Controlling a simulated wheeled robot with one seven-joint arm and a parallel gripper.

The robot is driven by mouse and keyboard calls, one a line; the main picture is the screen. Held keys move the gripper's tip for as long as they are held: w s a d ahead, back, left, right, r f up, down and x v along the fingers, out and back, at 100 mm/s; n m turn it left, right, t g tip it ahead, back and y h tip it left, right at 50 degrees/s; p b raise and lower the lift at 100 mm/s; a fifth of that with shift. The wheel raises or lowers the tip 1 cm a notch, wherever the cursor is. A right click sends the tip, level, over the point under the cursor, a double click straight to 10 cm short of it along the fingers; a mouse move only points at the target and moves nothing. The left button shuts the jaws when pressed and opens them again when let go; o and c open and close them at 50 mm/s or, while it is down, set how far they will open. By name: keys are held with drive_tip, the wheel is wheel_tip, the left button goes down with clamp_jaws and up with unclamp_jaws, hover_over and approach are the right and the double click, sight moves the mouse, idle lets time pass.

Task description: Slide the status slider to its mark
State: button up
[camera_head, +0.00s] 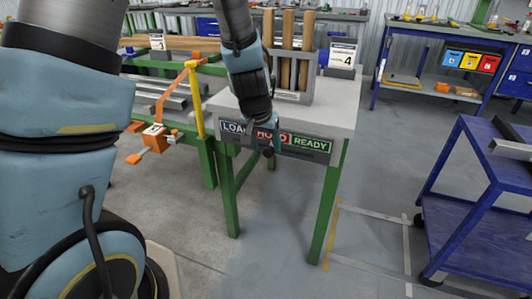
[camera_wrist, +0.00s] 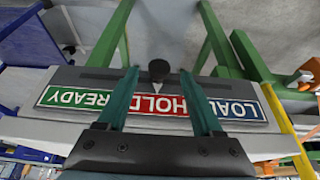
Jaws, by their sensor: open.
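The status board (camera_head: 310,143) is a dark panel on the front edge of the grey-topped table, with blue LOAD, red HOLD and green READY fields. It appears upside down in the wrist view (camera_wrist: 75,97). The slider's dark round knob (camera_wrist: 159,70) stands at the HOLD field; it also shows small in the head view (camera_head: 268,152). My gripper (camera_wrist: 159,76) is open, with one teal finger on each side of the knob and a visible gap to each. In the head view my gripper (camera_head: 264,143) covers part of HOLD and the end of LOAD.
On the table (camera_head: 226,103) stand a grey rack (camera_head: 293,97) with brown cylinders and a number 4 sign (camera_head: 342,56). A yellow post (camera_head: 196,100) with an orange arm is close left. A blue cart (camera_head: 465,200) stands right. Floor before the table is clear.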

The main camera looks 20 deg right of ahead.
sight(269, 151)
drive_tip(key=shift+x, duration=1.3)
drive_tip(key=shift+c, duration=0.3)
clamp_jaws()
